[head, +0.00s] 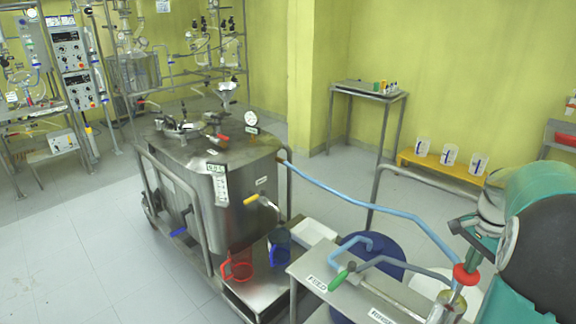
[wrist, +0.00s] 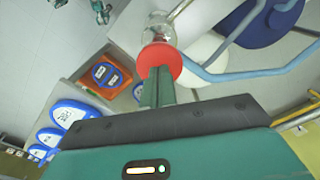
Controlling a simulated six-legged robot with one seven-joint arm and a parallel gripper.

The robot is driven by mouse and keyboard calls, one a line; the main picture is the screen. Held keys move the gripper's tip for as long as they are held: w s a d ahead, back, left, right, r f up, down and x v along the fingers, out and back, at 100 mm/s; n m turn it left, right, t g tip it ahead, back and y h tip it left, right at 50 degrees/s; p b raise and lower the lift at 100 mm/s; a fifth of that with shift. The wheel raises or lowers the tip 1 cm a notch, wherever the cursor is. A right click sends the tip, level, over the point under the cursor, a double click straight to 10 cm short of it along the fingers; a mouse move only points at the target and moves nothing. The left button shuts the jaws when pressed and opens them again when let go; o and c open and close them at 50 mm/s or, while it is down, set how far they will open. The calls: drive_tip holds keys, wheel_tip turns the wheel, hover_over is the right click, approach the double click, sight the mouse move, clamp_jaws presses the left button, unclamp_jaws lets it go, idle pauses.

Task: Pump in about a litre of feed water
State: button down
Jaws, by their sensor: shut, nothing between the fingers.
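A steel tank (head: 235,185) stands on a wheeled frame, with a level scale (head: 221,188) on its side. A blue hose (head: 375,202) runs from the tank to a fitting under a red round knob (head: 465,275) on a small steel bench. The bench has a FEED label (head: 317,284), a RINSE label (head: 382,316) and a green-handled valve (head: 338,281). A blue drum (head: 385,258) sits behind it. My gripper (head: 468,250) is shut and empty, its fingertips at the red knob. In the wrist view the shut fingers (wrist: 157,82) overlap the red knob (wrist: 160,60); contact cannot be told.
A red jug (head: 237,268) and a blue jug (head: 279,248) stand on a low shelf by the tank's yellow-handled outlet (head: 252,199). A yellow bench (head: 436,168) with white containers and a side table (head: 368,93) stand behind. Open floor lies at left.

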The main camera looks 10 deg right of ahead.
sight(464, 279)
drive_tip(key=shift+f, duration=3.05)
drive_tip(key=shift+r, duration=4.5)
drive_tip(key=shift+r, duration=3)
drive_tip(key=a+r+n+t, duration=0.15)
drive_tip(key=a+n, duration=0.25)
drive_tip(key=a, duration=0.6)
drive_tip(key=s+a+f+n+t, duration=0.1)
drive_tip(key=s+a+n, duration=0.4)
drive_tip(key=a, duration=0.6)
drive_tip(key=s+a+f+n+t, duration=0.1)
drive_tip(key=s+a+n+t, duration=0.2)
drive_tip(key=a, duration=0.9)
drive_tip(key=s+n, duration=0.3)
drive_tip(key=n, duration=0.1)
drive_tip(key=shift+a+f, duration=0.25)
drive_tip(key=shift+f, duration=0.1)
